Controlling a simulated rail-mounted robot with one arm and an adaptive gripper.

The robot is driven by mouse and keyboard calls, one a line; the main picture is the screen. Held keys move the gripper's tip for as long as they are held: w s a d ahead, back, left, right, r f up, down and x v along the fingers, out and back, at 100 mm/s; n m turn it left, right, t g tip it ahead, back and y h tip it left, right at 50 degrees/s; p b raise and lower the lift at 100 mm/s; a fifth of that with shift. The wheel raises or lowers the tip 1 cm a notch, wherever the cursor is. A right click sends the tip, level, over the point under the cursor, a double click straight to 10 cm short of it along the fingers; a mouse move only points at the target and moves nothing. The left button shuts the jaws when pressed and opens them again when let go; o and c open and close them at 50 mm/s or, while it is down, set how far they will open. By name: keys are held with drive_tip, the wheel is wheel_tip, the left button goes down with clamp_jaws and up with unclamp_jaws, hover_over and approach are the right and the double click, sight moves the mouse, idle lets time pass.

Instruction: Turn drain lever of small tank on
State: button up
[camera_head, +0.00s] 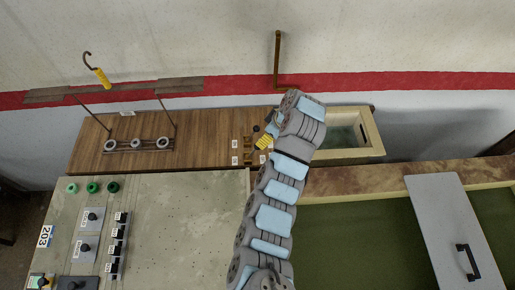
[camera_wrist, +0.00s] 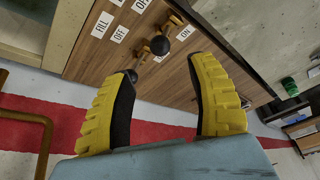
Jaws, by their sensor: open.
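The small tank (camera_head: 375,135) is a tan-walled open box with dark water at the wall, right of my arm. Beside it, the wooden panel (camera_head: 210,150) carries brass-coloured lever fittings and white labels. I cannot tell which lever is the drain lever. My gripper (camera_head: 264,142) is over the panel's right end. In the wrist view my gripper (camera_wrist: 163,68) is open, its yellow fingers wide apart, with nothing held between them.
A brown pipe (camera_head: 277,60) rises on the wall behind my arm. A control console (camera_head: 180,220) is at lower left. A grey cover (camera_head: 445,225) lies over the large green-floored basin at right.

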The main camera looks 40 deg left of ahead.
sight(253, 151)
drive_tip(key=shift+p+x, duration=1.25)
drive_tip(key=shift+x, duration=3.35)
clamp_jaws()
